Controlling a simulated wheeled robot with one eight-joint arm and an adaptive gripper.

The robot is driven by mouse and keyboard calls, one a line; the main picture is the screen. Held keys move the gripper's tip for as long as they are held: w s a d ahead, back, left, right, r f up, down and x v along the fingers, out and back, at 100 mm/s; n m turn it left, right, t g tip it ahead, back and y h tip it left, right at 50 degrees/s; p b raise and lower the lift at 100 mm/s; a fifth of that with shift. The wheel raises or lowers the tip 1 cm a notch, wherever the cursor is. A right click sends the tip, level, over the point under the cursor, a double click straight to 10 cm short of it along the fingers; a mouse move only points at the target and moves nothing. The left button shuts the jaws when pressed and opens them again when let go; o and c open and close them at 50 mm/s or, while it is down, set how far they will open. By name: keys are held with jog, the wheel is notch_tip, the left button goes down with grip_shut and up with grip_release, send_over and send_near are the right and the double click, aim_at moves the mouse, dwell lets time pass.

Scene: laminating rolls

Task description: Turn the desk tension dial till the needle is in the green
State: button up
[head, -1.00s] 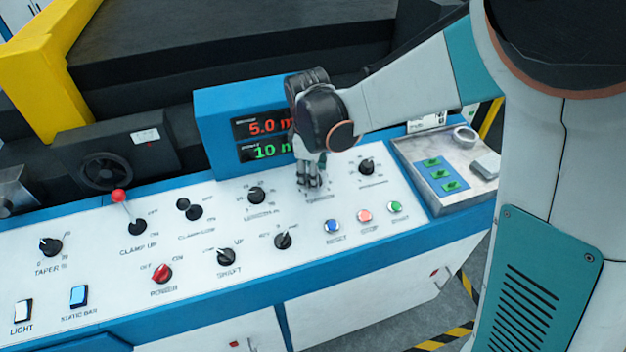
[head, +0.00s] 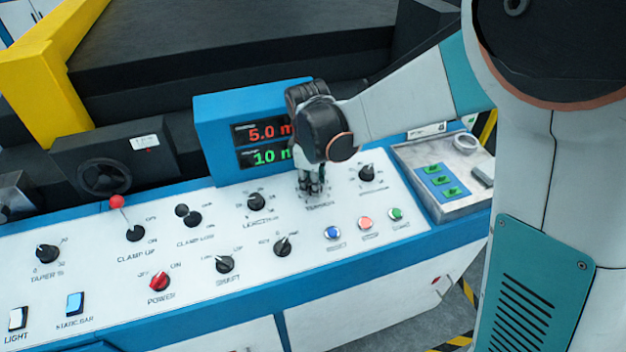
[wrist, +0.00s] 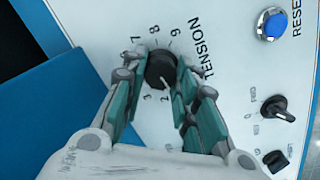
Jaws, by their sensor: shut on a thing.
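The tension dial (wrist: 160,70) is a round black knob on the white desk panel, with numbers around it and the word TENSION beside it in the wrist view. Its white pointer mark is toward the low numbers, near the 2. My gripper (wrist: 157,76) is shut on the dial, with a teal-padded finger on each side. In the head view my gripper (head: 312,188) points down onto the panel and hides most of the dial. I see no needle or green band in either view.
A blue display box (head: 207,130) with red and green digits stands behind my gripper. Other knobs are close by, including one to the left (head: 257,201) and one to the right (head: 367,173). Blue, red and green buttons (head: 365,223) lie in front. A tray (head: 455,208) is at the right.

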jog(key=shift+m, duration=0.3)
jog(key=m, duration=0.6)
jog(key=shift+w+d+m+g+y+p, duration=0.1)
jog(key=shift+m+g+y+p, duration=0.2)
jog(key=m, duration=0.3)
jog(key=shift+m, duration=0.3)
jog(key=shift+d+m+y, duration=0.1)
jog(key=shift+m+y, duration=0.2)
jog(key=shift+m, duration=1.5)
jog(key=o, duration=1.1)
jog(key=shift+c, duration=0.2)
